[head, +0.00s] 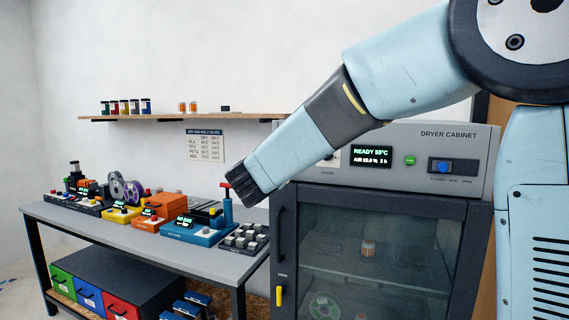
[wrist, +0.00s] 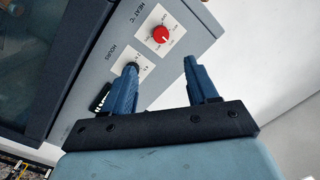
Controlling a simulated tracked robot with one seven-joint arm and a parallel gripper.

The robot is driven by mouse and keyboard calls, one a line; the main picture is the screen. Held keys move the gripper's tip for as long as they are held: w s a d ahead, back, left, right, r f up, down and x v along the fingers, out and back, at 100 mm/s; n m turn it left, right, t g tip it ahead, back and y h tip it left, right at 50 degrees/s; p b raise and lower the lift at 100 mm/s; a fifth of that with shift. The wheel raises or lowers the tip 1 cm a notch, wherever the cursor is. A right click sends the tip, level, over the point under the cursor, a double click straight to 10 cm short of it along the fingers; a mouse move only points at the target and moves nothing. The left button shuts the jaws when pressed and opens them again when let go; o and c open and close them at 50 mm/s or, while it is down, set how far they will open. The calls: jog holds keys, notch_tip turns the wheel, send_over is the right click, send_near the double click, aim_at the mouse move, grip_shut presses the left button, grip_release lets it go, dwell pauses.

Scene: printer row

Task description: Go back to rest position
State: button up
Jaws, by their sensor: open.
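My gripper (wrist: 160,83) is open in the wrist view, with two blue fingers apart and nothing between them. The dryer cabinet's grey control panel (wrist: 100,75) is beyond the fingers. The left finger overlaps the HOURS dial, and the red-knobbed HEAT dial (wrist: 161,35) shows above and between the fingers. In the head view my pale blue arm reaches from the upper right down to the left, across the left part of the dryer cabinet (head: 395,135). Its dark end (head: 250,185) is above the right end of the bench; the fingers are not clear there.
A wall shelf (head: 180,117) holds small jars. Coloured drawers (head: 88,297) sit below. The cabinet's glass door (head: 370,240) appears shut.

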jog(key=s+d+r+n+g+y, duration=0.1)
jog(key=s+d+n+y, duration=0.2)
jog(key=d+n+y, duration=0.15)
jog(key=s+d+n+g+y, duration=0.2)
jog(key=s+d+n+y, duration=0.15)
jog(key=d, duration=0.25)
jog(key=s+d+f+n+g+h, duration=0.1)
jog(key=s+d+f+g, duration=0.2)
jog(key=s, duration=0.5)
jog(key=s+d+f+g+h, duration=0.1)
jog(key=s+d+f+g, duration=0.1)
jog(key=s+d+f, duration=0.3)
jog(key=s+d+f+n+g+h, duration=0.1)
jog(key=s+d+f+g, duration=0.2)
jog(key=s+d+f, duration=0.2)
jog(key=s+d, duration=0.3)
jog(key=s, duration=0.4)
jog(key=shift+s+n+g+h, duration=0.3)
jog(key=shift+s, duration=0.1)
jog(key=shift+d, duration=0.1)
jog(key=shift+d, duration=0.1)
